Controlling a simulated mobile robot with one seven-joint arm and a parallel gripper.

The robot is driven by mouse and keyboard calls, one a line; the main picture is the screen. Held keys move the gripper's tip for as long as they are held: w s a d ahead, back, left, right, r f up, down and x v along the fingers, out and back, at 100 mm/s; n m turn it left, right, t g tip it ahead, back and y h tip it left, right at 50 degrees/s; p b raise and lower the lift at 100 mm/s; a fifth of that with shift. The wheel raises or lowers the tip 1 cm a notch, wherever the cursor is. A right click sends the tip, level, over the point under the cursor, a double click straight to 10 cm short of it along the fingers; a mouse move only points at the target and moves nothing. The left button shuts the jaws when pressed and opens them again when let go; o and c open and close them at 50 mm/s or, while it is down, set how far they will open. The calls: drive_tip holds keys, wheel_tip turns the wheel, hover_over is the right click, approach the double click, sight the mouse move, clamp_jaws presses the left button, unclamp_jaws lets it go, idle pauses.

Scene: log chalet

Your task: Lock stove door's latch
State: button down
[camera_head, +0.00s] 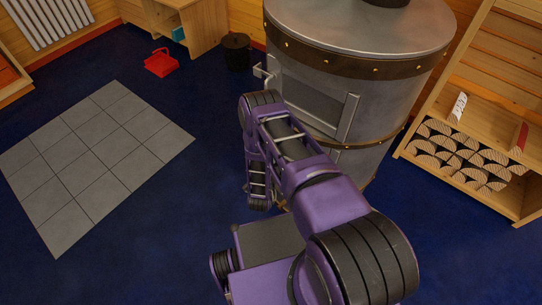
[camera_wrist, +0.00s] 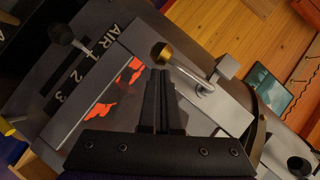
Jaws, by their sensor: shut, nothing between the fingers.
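The grey metal stove (camera_head: 350,55) stands at the top centre of the head view, its door (camera_head: 352,118) partly hidden by my purple arm. A metal latch piece (camera_head: 262,73) sticks out at the stove's left side. In the wrist view, the latch handle (camera_wrist: 190,75) is a bent metal rod ending in a brass knob (camera_wrist: 161,54), beside the door's glass, where orange glow (camera_wrist: 105,95) shows. My gripper (camera_wrist: 160,72) is shut and empty, its tips just below the knob in the picture; I cannot tell if they touch. The head view does not clearly show the gripper.
An air slider with a black knob (camera_wrist: 60,35) and marks 1 to 3 lies left of the door. A log rack (camera_head: 465,150) stands right of the stove. A black bucket (camera_head: 236,52) and a red item (camera_head: 161,63) are behind left. The tiled floor patch (camera_head: 95,160) is clear.

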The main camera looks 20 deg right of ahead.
drive_tip(key=shift+w+a+f, duration=0.1)
drive_tip(key=shift+w+a, duration=0.3)
drive_tip(key=shift+w, duration=0.1)
drive_tip(key=shift+w+a, duration=0.1)
drive_tip(key=shift+a, duration=0.1)
idle(0.4)
